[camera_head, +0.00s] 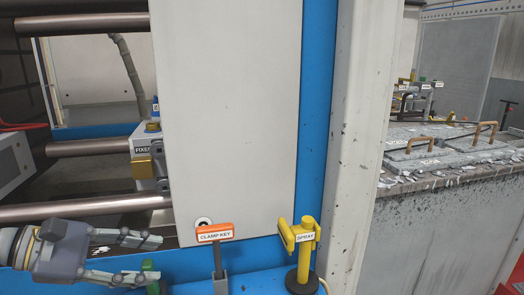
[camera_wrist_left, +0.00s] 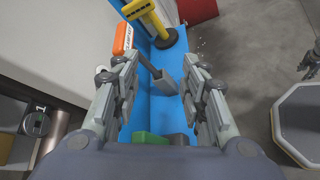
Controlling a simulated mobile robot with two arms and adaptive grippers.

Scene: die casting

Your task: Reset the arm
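My left gripper (camera_head: 154,258) is at the lower left of the head view, in front of the machine, with its fingers apart and nothing between them. In the left wrist view its two fingers (camera_wrist_left: 160,68) are also spread. The orange clamp key (camera_head: 215,232) stands upright in a grey holder, right of the fingertips and apart from them. It also shows in the left wrist view (camera_wrist_left: 122,39). A grey part at the right edge of the left wrist view looks like my right gripper (camera_wrist_left: 309,62); its finger state is unclear.
The yellow spray tool (camera_head: 305,240) stands on a black base right of the key. Horizontal steel bars (camera_head: 85,209) and a grey panel (camera_head: 230,110) lie behind. A bench (camera_head: 450,160) with metal pieces stands at right.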

